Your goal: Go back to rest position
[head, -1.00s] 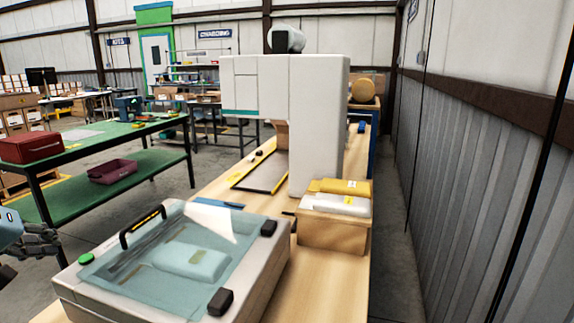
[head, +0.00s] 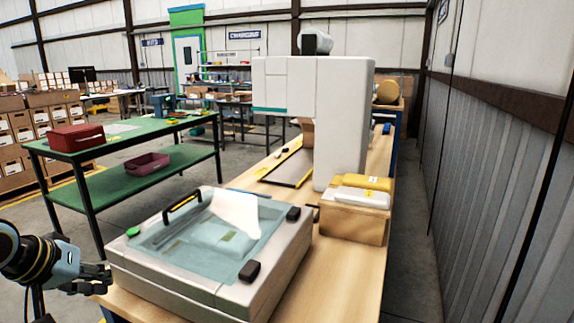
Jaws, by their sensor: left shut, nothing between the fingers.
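My left gripper (head: 95,277) shows at the lower left of the head view, with its dark fingers pointing right. It is shut and empty. It is beside the left side of the grey box-shaped machine (head: 165,277) with a clear lid, and I cannot tell whether the two touch. My right gripper is not in view.
The machine stands on a long wooden bench (head: 345,280) with a tall white machine (head: 340,120) behind. A wooden box (head: 350,222) holds yellow and white packs. A green table (head: 130,138) with a red case (head: 76,137) stands left. Floor lies between.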

